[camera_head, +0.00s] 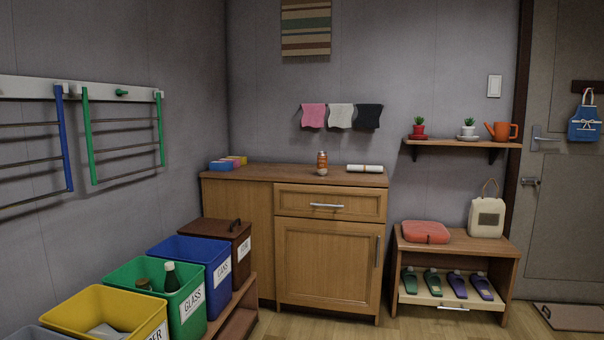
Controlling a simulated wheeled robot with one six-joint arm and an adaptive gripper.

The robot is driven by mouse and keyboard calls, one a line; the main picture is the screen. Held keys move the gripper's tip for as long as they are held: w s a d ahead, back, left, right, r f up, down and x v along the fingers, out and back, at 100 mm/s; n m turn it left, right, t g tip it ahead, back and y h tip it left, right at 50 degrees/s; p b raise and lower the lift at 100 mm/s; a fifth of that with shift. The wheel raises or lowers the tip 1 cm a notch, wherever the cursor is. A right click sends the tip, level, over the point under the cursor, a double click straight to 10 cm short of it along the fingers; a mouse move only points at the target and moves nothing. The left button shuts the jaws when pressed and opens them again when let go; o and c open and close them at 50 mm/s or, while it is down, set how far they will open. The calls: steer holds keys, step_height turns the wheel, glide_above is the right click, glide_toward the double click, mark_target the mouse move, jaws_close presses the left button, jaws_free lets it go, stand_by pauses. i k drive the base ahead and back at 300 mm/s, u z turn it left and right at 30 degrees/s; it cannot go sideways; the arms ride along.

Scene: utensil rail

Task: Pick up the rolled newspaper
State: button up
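The rolled newspaper (364,168) is most likely the white roll lying flat on top of the wooden cabinet (290,176), near its right end. It is lying across the picture, with a dark band near its middle. An orange-brown jar or can (322,160) stands to its left, apart from it. Nothing covers the roll. My gripper is not in view.
Coloured sorting bins, yellow (72,307), green (146,270) and blue (176,250), line the left. A shelf (470,144) with plants hangs right of the cabinet. A low shoe bench (480,246) stands below it. Floor before the cabinet is clear.

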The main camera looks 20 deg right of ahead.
mark_target(364, 169)
steer(key=z, duration=0.4)
steer(key=i, duration=0.2)
steer(key=z, duration=1.05)
steer(key=i, duration=0.95)
steer(key=z, duration=0.45)
steer(key=i, duration=1.25)
steer(key=u, duration=1.25)
steer(key=i, duration=0.75)
steer(key=u, duration=0.8)
